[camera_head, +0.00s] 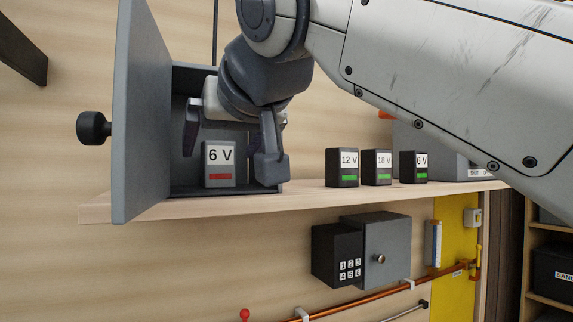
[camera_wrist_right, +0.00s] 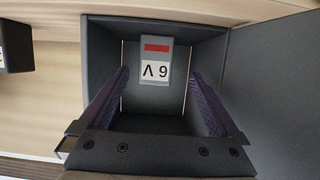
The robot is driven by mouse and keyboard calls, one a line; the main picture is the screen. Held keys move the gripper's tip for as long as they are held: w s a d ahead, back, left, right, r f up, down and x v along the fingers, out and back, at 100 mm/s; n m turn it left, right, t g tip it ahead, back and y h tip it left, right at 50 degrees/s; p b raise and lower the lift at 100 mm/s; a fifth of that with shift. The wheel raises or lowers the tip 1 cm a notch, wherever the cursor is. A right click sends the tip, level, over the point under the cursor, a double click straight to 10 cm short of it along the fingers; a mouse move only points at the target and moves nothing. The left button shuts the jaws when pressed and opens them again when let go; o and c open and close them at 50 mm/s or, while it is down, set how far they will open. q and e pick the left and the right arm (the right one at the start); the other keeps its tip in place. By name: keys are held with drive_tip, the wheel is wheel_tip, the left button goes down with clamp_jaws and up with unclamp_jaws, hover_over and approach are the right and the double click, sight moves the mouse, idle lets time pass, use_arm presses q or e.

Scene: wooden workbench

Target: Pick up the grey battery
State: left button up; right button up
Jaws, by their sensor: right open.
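A grey battery (camera_head: 219,164) labelled "6 V" with a red bar stands inside an open grey box (camera_head: 183,88) on the wooden shelf. It also shows in the right wrist view (camera_wrist_right: 156,64), upside down, at the back of the box. In the right wrist view the spread purple-lined fingers (camera_wrist_right: 162,92) frame empty space in front of the battery. My left gripper is not in view.
The box's door (camera_head: 142,110) with a black knob stands open at the left. Black batteries labelled 12 V (camera_head: 342,168), 18 V (camera_head: 377,168) and 6 V (camera_head: 413,168) stand on the shelf (camera_head: 310,196) to the right. A keypad box (camera_head: 375,252) hangs below.

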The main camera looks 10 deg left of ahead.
sight(220, 154)
drive_tip(key=shift+x, duration=1)
drive_tip(key=p+x, duration=0.2)
drive_tip(key=x, duration=0.1)
drive_tip(key=r+p+x, duration=0.1)
drive_tip(key=x, duration=0.1)
drive_tip(key=shift+w+d, duration=0.2)
drive_tip(key=shift+w, duration=0.05)
drive_tip(key=shift+w+a+f, duration=0.1)
drive_tip(key=shift+w+f, duration=0.05)
drive_tip(key=shift+f, duration=0.1)
drive_tip(key=shift+r, duration=0.1)
clamp_jaws()
